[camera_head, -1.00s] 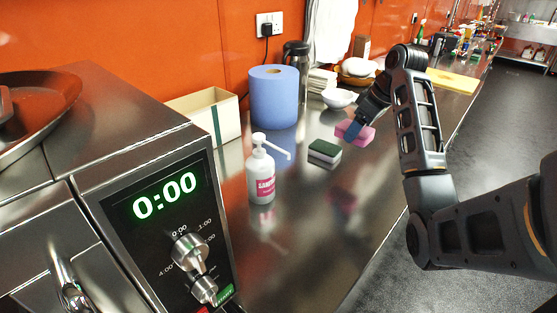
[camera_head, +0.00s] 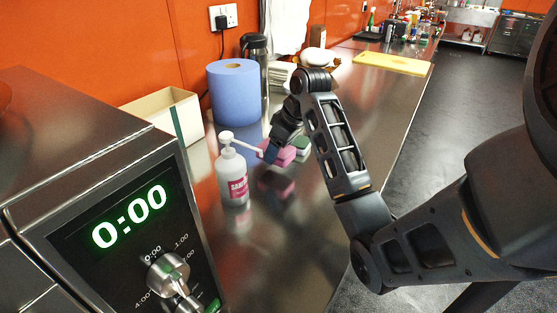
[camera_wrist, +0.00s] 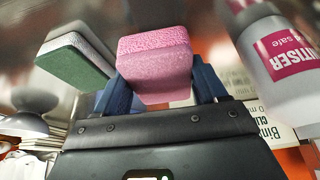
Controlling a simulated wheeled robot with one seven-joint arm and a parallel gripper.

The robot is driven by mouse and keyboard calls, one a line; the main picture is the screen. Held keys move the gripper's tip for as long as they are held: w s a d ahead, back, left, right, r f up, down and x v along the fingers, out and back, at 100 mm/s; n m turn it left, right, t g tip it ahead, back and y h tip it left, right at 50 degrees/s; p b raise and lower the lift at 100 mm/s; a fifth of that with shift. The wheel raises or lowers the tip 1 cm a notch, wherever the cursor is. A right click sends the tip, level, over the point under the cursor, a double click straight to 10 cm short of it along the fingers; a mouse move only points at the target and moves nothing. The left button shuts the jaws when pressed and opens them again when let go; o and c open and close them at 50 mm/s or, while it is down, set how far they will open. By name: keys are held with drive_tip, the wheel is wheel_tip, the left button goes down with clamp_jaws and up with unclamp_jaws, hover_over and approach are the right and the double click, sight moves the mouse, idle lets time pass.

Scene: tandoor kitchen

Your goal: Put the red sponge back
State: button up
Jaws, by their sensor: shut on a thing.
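The red sponge, which looks pink (camera_head: 283,157), is in my gripper (camera_head: 272,152). It hangs a little above the steel counter, with its reflection below. In the wrist view the pink sponge (camera_wrist: 155,62) sits between the two blue fingers of my gripper (camera_wrist: 162,82), which are shut on its sides. A green and white sponge (camera_head: 303,146) lies on the counter just right of it in the head view, partly hidden by my arm. That green sponge also shows at the left in the wrist view (camera_wrist: 75,62).
A white sanitiser bottle (camera_head: 233,177) stands close left of the held sponge, its nozzle pointing toward it. Behind are a blue paper roll (camera_head: 234,92), an open box (camera_head: 165,115) and a dark flask (camera_head: 254,50). A steel oven (camera_head: 120,200) fills the left. The counter front is clear.

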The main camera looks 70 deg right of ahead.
drive_tip(key=shift+a+f, duration=0.1)
drive_tip(key=shift+f, duration=2)
drive_tip(key=o, duration=0.9)
drive_tip(key=shift+o, duration=0.2)
drive_tip(key=p+v, duration=0.5)
drive_tip(key=v, duration=0.7)
drive_tip(key=shift+s, duration=0.15)
